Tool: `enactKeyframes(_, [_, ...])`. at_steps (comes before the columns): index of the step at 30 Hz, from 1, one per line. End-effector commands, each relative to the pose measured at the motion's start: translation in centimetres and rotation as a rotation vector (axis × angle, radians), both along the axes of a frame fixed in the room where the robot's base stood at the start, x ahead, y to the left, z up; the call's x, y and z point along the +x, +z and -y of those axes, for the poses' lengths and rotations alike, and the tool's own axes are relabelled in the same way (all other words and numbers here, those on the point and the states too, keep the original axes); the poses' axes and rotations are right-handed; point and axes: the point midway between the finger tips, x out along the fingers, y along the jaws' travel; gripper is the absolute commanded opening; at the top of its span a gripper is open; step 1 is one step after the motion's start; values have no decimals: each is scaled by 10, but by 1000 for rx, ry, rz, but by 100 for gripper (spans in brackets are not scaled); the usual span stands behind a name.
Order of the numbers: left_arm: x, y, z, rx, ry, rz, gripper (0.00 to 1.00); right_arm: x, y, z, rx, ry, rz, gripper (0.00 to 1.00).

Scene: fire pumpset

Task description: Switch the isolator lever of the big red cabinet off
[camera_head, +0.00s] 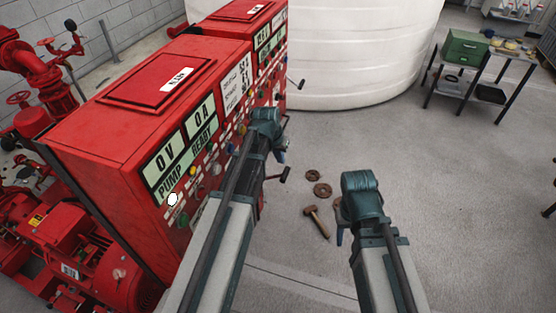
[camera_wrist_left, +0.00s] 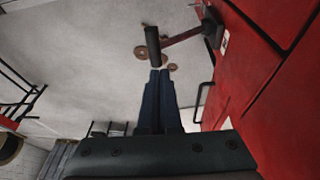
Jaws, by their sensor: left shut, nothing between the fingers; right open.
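The big red cabinet (camera_head: 150,110) stands at the left of the head view, its display front facing right. Its isolator lever (camera_head: 284,174) sticks out from the front beside my left gripper (camera_head: 281,151). The arm hides the lever's mount there. In the left wrist view, the lever has a black grip (camera_wrist_left: 152,46) on a dark red rod, which runs right to a mount on the red front. My left gripper (camera_wrist_left: 158,72) is shut and empty, its tips just below the grip; I cannot tell whether they touch. My right gripper (camera_head: 341,232) is open, low over the floor.
A second red cabinet (camera_head: 250,20) with its own lever (camera_head: 300,85) stands behind. A hammer (camera_head: 316,220) and brown rings (camera_head: 322,190) lie on the floor. A white tank (camera_head: 350,50) and a table with a green box (camera_head: 465,47) stand farther back.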

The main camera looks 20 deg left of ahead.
Motion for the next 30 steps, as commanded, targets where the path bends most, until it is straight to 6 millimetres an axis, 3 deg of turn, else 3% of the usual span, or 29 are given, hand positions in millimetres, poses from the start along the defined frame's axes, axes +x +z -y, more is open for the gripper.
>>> enactKeyframes(1, [3, -15, 1, 0, 0, 0, 0, 0, -15, 0, 0, 0, 0, 50])
enactKeyframes(9, [3, -45, 9, 0, 0, 0, 0, 0, -45, 0, 0, -1, 0, 50])
enactKeyframes(30, [2, -55, 16, 42, -2, 0, 0, 0, -54, 0, 0, -1, 0, 50])
